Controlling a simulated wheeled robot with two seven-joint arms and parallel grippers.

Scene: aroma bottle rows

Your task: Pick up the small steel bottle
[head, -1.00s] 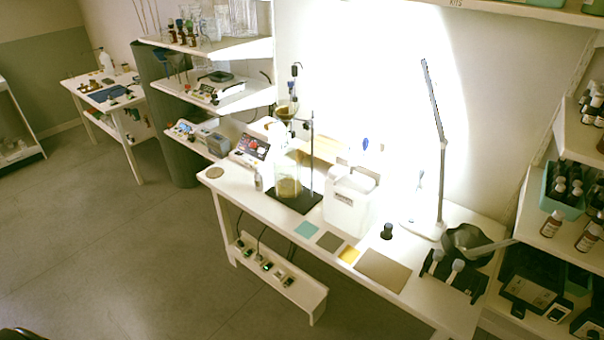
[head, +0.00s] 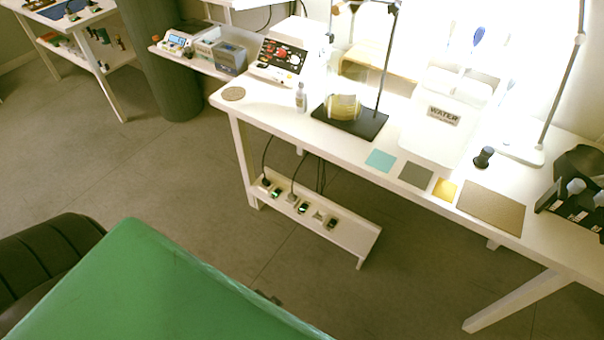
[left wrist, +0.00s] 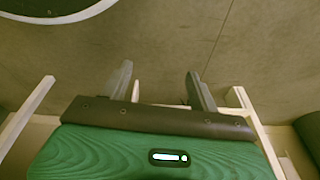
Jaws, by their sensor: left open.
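A small pale grey bottle (head: 301,98) with a light cap stands upright on the white table (head: 262,112), near its left end and left of the black stand base. It is too small in the picture to tell whether it is steel. A small dark, capped object (head: 484,157) stands farther right; its material is also unclear. My left gripper (left wrist: 158,82) shows in the left wrist view with its two grey fingers apart and nothing between them, above the floor. The bottle is not seen in that view. My right gripper is in neither view.
A black stand base (head: 349,122) holding a glass vessel is close right of the bottle. A round coaster (head: 233,93) lies left of it. A white WATER container (head: 440,125) and flat coloured squares are farther right. A low shelf with switches (head: 318,215) hangs below.

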